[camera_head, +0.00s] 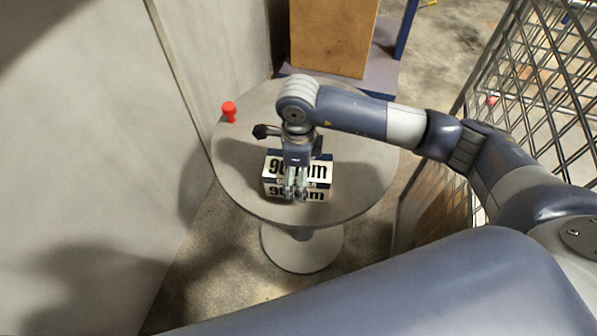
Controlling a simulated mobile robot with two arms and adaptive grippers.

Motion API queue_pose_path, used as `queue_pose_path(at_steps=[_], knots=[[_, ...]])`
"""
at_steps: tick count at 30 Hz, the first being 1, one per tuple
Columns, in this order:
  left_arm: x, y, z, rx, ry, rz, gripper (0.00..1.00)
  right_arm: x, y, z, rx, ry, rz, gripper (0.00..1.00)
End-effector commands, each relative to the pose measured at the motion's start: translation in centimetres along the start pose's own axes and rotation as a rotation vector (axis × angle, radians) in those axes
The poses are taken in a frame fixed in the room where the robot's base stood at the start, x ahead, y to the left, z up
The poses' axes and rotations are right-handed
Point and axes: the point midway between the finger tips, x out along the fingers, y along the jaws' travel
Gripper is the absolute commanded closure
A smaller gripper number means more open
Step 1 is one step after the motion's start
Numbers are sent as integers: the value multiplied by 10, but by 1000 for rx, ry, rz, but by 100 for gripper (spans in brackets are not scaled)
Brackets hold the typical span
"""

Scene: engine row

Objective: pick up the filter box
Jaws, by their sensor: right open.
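The filter box (319,171) is a white and dark blue carton with large black lettering. It lies on the round grey table (365,185), near the table's front edge. My right gripper (296,196) points down over the middle of the box and hides part of its top and front. Its fingers are open; whether they touch the box cannot be told from this view. My left gripper does not show.
A small red object (229,111) stands at the table's left rim. A grey wall (95,150) is close on the left. A metal mesh (540,80) rises on the right. A brown carton (333,38) stands behind the table. The table's right side is clear.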

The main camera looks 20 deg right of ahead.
Motion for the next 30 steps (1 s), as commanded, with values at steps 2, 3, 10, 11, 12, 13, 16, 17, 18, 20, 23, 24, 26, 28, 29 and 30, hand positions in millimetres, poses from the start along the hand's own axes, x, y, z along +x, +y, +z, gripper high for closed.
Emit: queue_pose_path(at_steps=[2, 3, 10, 11, 12, 13, 16, 17, 18, 20, 23, 24, 26, 28, 29, 30], knots=[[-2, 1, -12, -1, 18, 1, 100, 10, 1, 0, 0, 0, 2, 12], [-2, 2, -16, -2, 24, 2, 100, 13, 1, 0, -1, 0, 2, 12], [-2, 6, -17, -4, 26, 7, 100, 17, 1, 0, -2, -2, 0, 12], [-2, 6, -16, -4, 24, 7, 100, 17, 1, 0, -2, -1, 0, 12], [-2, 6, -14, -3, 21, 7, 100, 17, 1, 0, -2, -1, 0, 16], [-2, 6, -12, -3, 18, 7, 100, 17, 1, 0, -2, -1, 0, 23], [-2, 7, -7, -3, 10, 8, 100, 17, 1, 0, -2, -1, 0, 46], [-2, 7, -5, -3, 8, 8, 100, 17, 1, 0, -2, -1, 0, 52], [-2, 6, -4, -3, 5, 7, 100, 17, 1, 0, -2, -1, 0, 62], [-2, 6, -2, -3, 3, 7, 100, 17, 1, 0, -2, -1, 0, 74], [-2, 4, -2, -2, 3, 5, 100, 16, 0, 0, -2, -2, -1, 74], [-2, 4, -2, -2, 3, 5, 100, 16, 0, 0, -2, -2, -1, 74], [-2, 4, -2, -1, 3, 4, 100, 16, 0, 0, -1, -2, -1, 74], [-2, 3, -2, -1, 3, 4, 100, 14, 0, 0, -1, -3, -1, 74], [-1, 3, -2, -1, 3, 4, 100, 13, 0, 1, -1, -3, -2, 74], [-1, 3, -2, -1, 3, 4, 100, 9, 0, 1, -1, -3, -3, 74]])
